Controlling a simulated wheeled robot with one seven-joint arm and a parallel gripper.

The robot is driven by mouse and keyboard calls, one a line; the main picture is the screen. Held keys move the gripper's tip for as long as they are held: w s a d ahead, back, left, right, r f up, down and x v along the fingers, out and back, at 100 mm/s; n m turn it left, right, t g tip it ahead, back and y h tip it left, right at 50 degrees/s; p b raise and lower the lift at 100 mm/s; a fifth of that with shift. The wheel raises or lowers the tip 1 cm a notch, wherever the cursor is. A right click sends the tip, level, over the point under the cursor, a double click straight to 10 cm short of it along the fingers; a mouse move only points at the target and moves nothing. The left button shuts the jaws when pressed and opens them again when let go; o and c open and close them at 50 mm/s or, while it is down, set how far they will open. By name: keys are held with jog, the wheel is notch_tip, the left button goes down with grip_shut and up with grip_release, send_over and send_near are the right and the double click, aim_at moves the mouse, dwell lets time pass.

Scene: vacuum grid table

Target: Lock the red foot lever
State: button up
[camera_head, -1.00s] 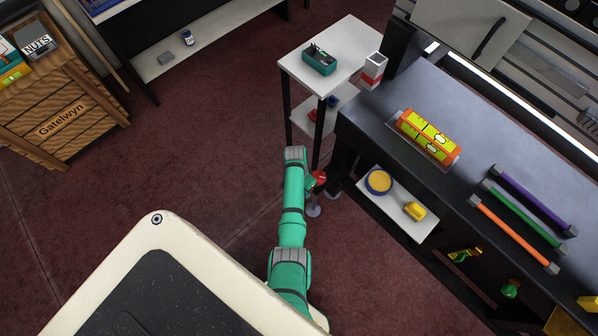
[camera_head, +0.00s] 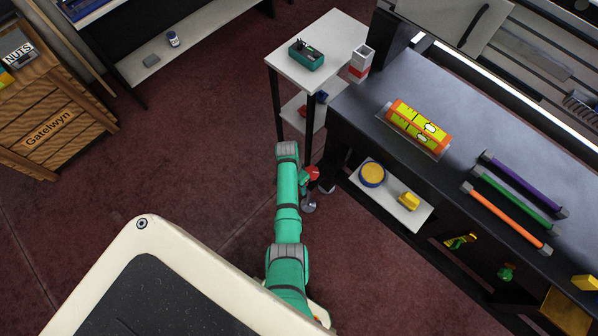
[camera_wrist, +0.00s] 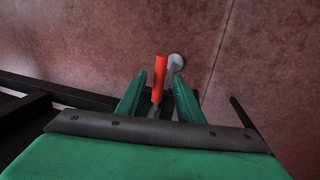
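The red foot lever (camera_head: 313,173) shows beside my arm in the head view, low near the left end of the dark workbench. In the wrist view the red lever (camera_wrist: 159,80) is a slim bar lying between the two green fingers of my gripper (camera_wrist: 160,92). The fingers stand apart with a gap on each side of the lever, so my gripper is open around it. A grey round foot (camera_wrist: 175,62) on a pale stem is just beyond the lever. In the head view my forearm hides most of the gripper.
The workbench (camera_head: 375,107) stands to the right, with a low shelf (camera_head: 384,202) under it. A white side table (camera_head: 340,42) on black legs is just behind the lever. Dark bars (camera_wrist: 60,92) run along the left in the wrist view. Red floor (camera_head: 190,150) is clear to the left.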

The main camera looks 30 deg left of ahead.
notch_tip(320, 180, up, 10)
jog(key=a, duration=0.2)
jog(key=shift+w+r, duration=0.25)
jog(key=shift+f, duration=0.1)
dwell(0.4)
